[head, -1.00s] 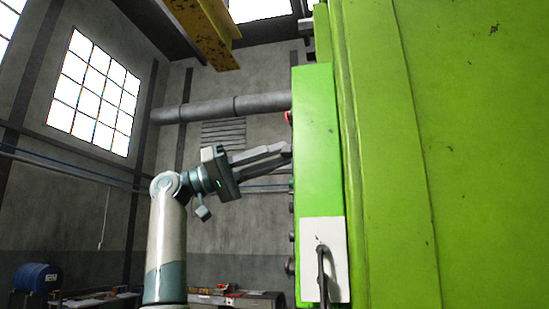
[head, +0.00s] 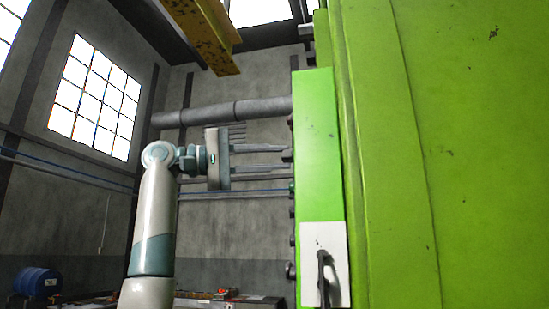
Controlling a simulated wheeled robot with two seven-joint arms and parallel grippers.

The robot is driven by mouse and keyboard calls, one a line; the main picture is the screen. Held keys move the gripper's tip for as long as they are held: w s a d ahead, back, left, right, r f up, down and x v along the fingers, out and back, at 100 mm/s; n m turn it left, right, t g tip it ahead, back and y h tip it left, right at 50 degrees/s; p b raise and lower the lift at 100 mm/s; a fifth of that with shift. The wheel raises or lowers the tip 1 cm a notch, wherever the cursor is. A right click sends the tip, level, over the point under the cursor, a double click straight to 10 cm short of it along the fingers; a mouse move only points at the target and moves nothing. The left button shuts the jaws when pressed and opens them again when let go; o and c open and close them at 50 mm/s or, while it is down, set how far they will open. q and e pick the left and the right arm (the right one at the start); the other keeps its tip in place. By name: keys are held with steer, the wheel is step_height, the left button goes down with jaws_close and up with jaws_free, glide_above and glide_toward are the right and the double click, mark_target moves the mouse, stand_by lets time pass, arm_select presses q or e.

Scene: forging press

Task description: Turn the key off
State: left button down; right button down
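The key cannot be made out; the green control box (head: 318,150) is seen nearly edge-on, and its controls show only as small dark knobs (head: 291,270) along its left side. My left gripper (head: 286,158) is level beside that side of the box. Its two fingers are parallel and apart with nothing visible between them, and the tips are close to the box edge. Whether they touch a control cannot be told. My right gripper is not in view.
A white plate with a dark handle (head: 324,270) is on the lower box. The large green press body (head: 470,150) fills the right. A blue barrel (head: 38,282) and a cluttered low bench (head: 225,299) stand behind. A yellow beam (head: 205,35) hangs above.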

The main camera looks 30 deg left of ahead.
arm_select(q)
steer(key=shift+r+n+g+y, duration=0.1)
steer(key=shift+n+g+y, duration=0.25)
steer(key=shift+n, duration=0.85)
steer(key=shift+p, duration=0.3)
steer(key=c, duration=1.6)
jaws_free()
steer(key=shift+o, duration=0.2)
steer(key=shift+s+a, duration=0.1)
steer(key=shift+a, duration=0.05)
steer(key=b+v, duration=0.4)
steer(key=v, duration=1.3)
